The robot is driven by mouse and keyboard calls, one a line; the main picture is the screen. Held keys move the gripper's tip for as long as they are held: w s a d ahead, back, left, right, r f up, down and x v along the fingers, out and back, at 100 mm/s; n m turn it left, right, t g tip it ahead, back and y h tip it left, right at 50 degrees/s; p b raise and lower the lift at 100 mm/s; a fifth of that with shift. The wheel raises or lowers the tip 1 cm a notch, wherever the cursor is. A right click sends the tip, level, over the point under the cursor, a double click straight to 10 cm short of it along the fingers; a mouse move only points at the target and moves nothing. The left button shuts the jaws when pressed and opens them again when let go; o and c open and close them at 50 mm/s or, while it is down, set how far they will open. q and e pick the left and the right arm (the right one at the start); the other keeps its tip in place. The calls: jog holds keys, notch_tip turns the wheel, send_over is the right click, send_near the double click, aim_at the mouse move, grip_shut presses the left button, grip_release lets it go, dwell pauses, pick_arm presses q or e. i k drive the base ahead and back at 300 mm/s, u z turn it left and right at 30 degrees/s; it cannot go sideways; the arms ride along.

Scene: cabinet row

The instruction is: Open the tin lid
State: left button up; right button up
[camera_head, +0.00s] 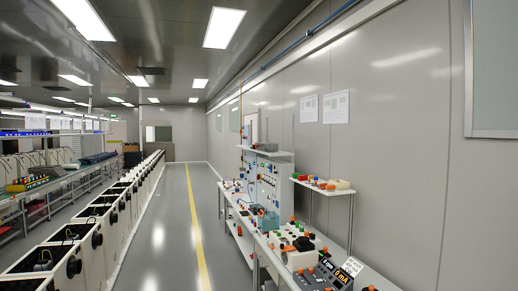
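I cannot pick out a tin or a tin lid in the head view. Neither of my grippers shows in the head view. A long workbench (240,252) on the right carries many small devices, too small to tell apart. Near its front end are a white device with orange and black knobs (300,257) and a grey meter (330,273) with an orange display.
A row of white cabinets (92,240) with dark openings runs along the left. Shelving (40,190) with equipment stands farther left. A grey floor aisle (165,245) with a yellow line (197,232) is clear. A grey wall (405,130) closes the right side.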

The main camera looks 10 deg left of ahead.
aim_at(267, 147)
jog(key=u, duration=0.2)
jog(key=i, duration=0.9)
jog(key=u, duration=0.55)
jog(key=i, duration=2)
jog(key=u, duration=0.45)
jog(key=i, duration=2)
jog(key=z, duration=0.25)
jog(key=i, duration=2)
jog(key=z, duration=0.3)
